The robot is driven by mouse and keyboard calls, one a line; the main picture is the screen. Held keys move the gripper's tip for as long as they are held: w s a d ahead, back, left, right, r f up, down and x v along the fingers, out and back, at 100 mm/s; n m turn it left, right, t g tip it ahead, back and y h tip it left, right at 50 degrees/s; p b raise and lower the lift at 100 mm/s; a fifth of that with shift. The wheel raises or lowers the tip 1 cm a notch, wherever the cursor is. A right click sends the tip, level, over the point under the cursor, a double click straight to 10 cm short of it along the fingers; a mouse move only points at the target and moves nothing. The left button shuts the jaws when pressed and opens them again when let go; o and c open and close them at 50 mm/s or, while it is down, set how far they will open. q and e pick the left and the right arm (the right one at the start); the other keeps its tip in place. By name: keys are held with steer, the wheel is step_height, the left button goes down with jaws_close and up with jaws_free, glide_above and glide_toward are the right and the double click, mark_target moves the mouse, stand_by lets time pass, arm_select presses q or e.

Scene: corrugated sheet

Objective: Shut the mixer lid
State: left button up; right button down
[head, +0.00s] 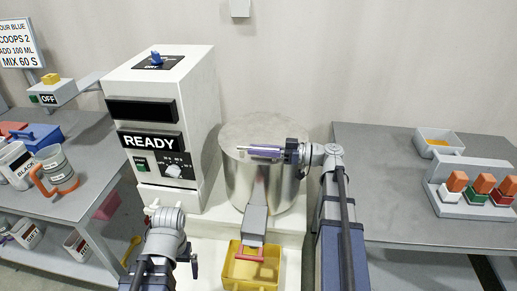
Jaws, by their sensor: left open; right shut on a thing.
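The mixer (192,88) is a white tower with a "READY" display and a steel drum (240,190) on its right side. A pale grey round lid (262,128) lies across the top of the drum and looks about level. I cannot tell whether it is fully seated. My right gripper (265,151) is at the drum's front upper edge, shut on a thin part there that looks like the lid's handle; my fingers mostly hide it. My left gripper (192,265) is low in front of the mixer, away from the lid, open and seen only in part.
A grey chute (256,222) below the drum leads to a yellow bin (250,270). The left table (82,165) holds mugs and a blue box. The right table (375,165) holds a rack of orange-topped pieces (470,190) and a small tray (438,142); its near left part is clear.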

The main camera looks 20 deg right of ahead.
steer(key=c, duration=0.8)
jaws_free()
steer(key=shift+o, duration=0.2)
steer(key=shift+d, duration=0.1)
steer(key=v, duration=0.7)
steer(key=shift+s+d+r, duration=0.1)
steer(key=shift+s+d, duration=0.1)
steer(key=shift+d, duration=0.1)
